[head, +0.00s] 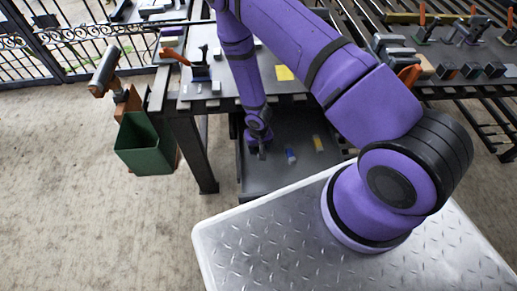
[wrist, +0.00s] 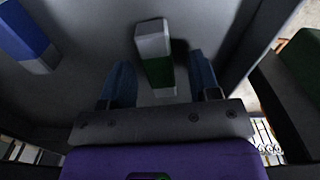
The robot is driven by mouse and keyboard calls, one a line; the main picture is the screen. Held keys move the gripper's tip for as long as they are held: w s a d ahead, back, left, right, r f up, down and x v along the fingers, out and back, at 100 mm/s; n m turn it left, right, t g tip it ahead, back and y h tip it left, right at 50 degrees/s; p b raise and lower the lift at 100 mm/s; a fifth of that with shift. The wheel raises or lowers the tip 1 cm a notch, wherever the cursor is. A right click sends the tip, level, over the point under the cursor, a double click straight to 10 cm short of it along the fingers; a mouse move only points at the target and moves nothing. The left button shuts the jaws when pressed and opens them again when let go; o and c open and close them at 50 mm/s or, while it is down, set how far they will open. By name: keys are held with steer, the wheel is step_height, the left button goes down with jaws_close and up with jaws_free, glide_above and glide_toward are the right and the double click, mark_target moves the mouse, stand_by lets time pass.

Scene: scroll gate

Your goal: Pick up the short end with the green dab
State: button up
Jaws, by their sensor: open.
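The short grey end with the green dab (wrist: 157,62) lies on a dark grey surface in the wrist view. Its green band faces one side. My gripper (wrist: 161,82) is open, with one finger on each side of the near part of this end, and gaps show on both sides. Whether the fingers are down at its height I cannot tell. In the head view my gripper (head: 262,152) is low over the dark lower shelf (head: 270,183), and I cannot make out the green-dabbed end there.
A blue-marked end (head: 290,155) and a yellow-marked end (head: 318,143) lie to the right on the shelf. The blue one shows in the wrist view (wrist: 27,36). A workbench (head: 225,103) stands above and behind. A green bin (head: 145,145) hangs left.

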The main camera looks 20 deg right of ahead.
jaws_close()
steer(key=shift+r, duration=0.1)
